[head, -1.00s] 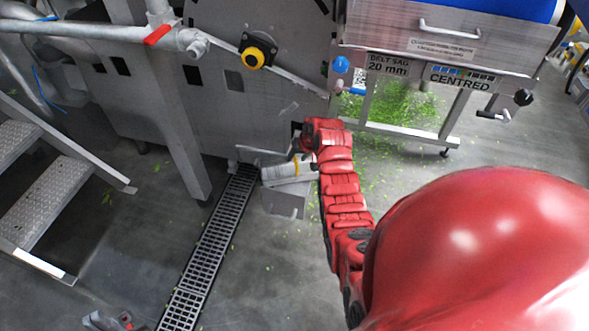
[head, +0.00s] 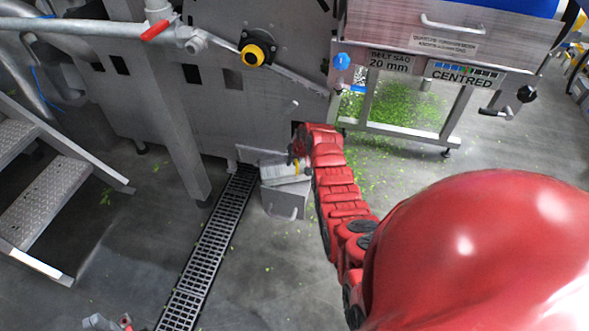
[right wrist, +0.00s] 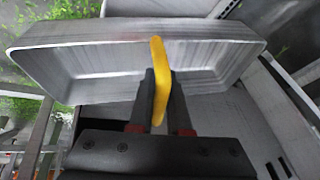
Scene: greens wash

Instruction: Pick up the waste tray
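In the head view the tray (head: 279,175) is small, slightly tilted, beside the machine's lower edge. My right gripper (right wrist: 162,78) has one finger on each side of the yellow handle and appears shut on it; the fingers hide part of the tray. In the head view its arm hides most of the gripper. My left gripper (head: 108,323) shows only in part at the bottom left; its fingers are unclear.
A grey box with a handle (head: 284,203) is directly below the tray; I cannot tell whether they touch. A floor drain (head: 210,245) runs beside it. The machine (head: 215,110) stands behind, metal steps (head: 50,190) at left. Green scraps (head: 400,105) litter the floor under the conveyor.

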